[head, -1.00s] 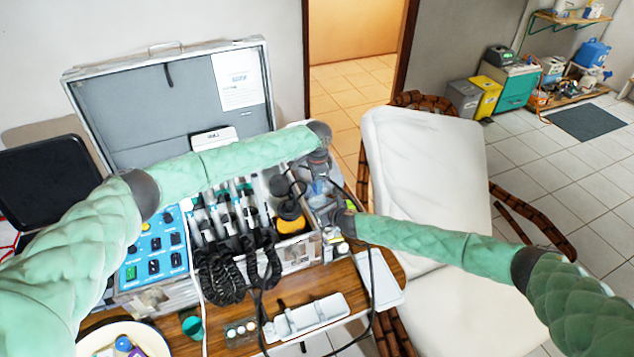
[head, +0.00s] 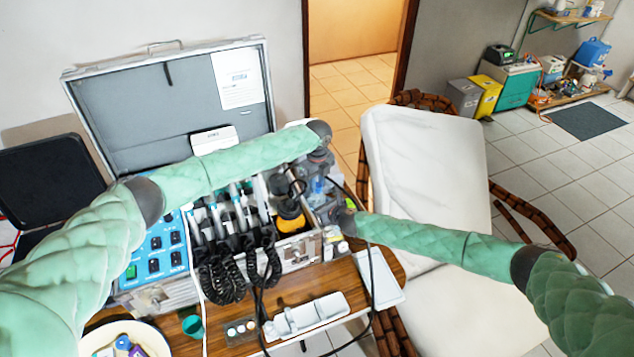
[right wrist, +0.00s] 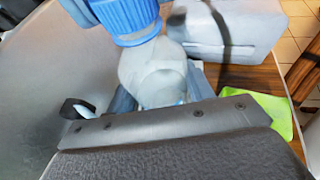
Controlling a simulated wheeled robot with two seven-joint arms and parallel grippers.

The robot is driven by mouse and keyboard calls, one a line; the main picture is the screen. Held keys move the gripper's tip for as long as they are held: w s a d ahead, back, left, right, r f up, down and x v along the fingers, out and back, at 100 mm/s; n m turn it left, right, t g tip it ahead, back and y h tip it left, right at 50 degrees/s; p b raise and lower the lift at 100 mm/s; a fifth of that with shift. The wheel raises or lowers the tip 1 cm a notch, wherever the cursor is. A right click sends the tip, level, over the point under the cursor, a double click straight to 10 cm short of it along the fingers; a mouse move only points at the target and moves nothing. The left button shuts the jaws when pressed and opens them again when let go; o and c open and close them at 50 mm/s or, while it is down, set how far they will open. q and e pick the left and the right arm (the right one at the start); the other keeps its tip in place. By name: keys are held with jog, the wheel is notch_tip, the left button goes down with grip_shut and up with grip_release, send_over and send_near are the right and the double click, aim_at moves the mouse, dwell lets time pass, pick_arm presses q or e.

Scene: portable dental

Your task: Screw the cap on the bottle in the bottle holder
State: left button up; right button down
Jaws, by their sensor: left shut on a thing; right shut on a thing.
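The clear bottle (right wrist: 158,72) stands at the right end of the open case. In the right wrist view the ribbed blue cap (right wrist: 130,16) sits over its neck; whether it is fully seated cannot be told. A bit of the bottle (head: 317,186) shows pale blue in the head view. My left gripper (head: 319,178) reaches down from above and is shut on the cap; its fingertips are hard to see. My right gripper (head: 328,213) comes in from the right, low beside the bottle, and is shut on the bottle. The bottle holder is mostly hidden by the grippers and bottle.
The dental case (head: 302,257) holds several handpieces with coiled black hoses (head: 225,278). A black cable (head: 371,285) hangs in front of it. A white tray (head: 308,315) lies on the wooden table (head: 345,275). The padded chair (head: 430,165) stands close on the right.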

pick_arm(q)
jog(key=m, duration=0.4)
jog(key=shift+w+m, duration=0.1)
jog(key=shift+m, duration=0.2)
jog(key=m, duration=1.1)
jog(key=shift+m, duration=0.4)
jog(key=o, duration=0.9)
jog(key=shift+d, duration=0.1)
jog(key=shift+o, duration=0.2)
